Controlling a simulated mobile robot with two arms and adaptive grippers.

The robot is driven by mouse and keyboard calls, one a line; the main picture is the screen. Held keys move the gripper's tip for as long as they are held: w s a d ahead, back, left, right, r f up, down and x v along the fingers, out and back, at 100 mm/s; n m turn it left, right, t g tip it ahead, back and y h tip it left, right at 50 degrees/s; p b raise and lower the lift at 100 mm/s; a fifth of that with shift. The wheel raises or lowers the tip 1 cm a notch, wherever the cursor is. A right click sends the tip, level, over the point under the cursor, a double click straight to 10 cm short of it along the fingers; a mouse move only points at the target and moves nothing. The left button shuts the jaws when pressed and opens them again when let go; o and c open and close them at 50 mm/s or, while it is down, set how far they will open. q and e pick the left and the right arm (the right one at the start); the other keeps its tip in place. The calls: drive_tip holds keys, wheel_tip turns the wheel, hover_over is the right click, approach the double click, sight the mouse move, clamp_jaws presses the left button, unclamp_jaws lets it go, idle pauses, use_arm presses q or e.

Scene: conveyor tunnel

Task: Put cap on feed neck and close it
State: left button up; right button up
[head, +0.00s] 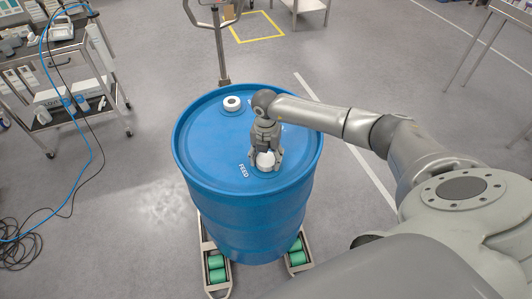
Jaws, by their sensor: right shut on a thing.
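A blue drum (245,205) stands upright in the middle of the head view. The word FEED is printed on its top, just left of my right gripper (265,160). My right gripper points down over the near part of the drum top and is shut on a white cap (265,160). The cap is at the feed neck beside the label. The fingers and cap hide the neck, so I cannot tell how far the cap is seated. A second white round fitting with a dark centre (232,103) is on the far part of the drum top. My left gripper is not in view.
The drum stands on a wheeled carrier with green rollers (217,268). A pole with a handle (219,45) rises behind it. A cluttered cart (62,80) with blue and black cables stands at left. Metal tables are at upper right. The floor between is clear.

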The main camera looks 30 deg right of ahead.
drive_tip(key=shift+d+f+m, duration=0.1)
drive_tip(key=shift+m, duration=0.2)
drive_tip(key=m+p, duration=0.1)
drive_tip(key=m, duration=0.2)
drive_tip(key=shift+m+p, duration=0.3)
drive_tip(key=shift+p, duration=0.1)
drive_tip(key=shift+m, duration=0.8)
drive_tip(key=shift+p, duration=0.3)
